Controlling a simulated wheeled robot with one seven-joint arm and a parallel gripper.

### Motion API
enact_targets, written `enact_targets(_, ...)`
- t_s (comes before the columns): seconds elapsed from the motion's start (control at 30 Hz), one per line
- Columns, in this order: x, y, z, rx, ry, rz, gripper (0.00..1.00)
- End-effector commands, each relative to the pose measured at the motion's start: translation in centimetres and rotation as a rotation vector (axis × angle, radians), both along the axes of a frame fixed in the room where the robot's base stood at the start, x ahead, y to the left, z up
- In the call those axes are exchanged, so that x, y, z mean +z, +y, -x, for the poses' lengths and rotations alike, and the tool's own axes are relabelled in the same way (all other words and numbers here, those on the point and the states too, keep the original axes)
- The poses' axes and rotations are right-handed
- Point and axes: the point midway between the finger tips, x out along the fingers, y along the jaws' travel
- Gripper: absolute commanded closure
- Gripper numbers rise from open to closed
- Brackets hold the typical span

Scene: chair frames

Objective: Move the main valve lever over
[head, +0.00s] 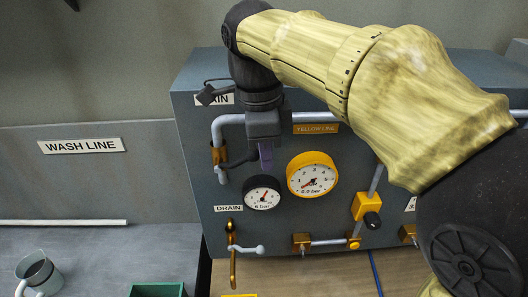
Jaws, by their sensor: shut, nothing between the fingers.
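A grey panel box (189,130) faces me. A plate at its top left is partly covered and reads "AIN" (226,99). Below it a brass valve body (218,155) sits on a grey pipe, and a dark lever (238,161) seems to reach right from it. I take this as the main valve lever; its far end is hidden near my gripper. My gripper (265,156) points down in front of the panel, right of the brass valve, shut and empty, with a purple patch at its tip. I cannot tell whether it touches the lever.
Below are a small black-rimmed gauge (262,193) and a yellow gauge (312,175). A mug (38,273) and green bin (157,290) stand lower left. My arm covers the upper right.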

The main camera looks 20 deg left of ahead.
Motion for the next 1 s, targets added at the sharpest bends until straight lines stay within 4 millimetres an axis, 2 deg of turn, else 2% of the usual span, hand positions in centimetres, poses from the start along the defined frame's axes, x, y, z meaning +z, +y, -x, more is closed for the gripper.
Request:
enact_targets(0.03,-0.5,0.2,0.1,0.006,0.004,-0.003,1.00)
enact_targets(0.4,-0.6,0.2,0.2,0.008,0.004,-0.005,1.00)
enact_targets(0.8,-2.5,-0.4,0.0,0.007,0.005,-0.005,1.00)
enact_targets(1.0,-2.5,-0.4,0.0,0.008,0.005,-0.006,1.00)
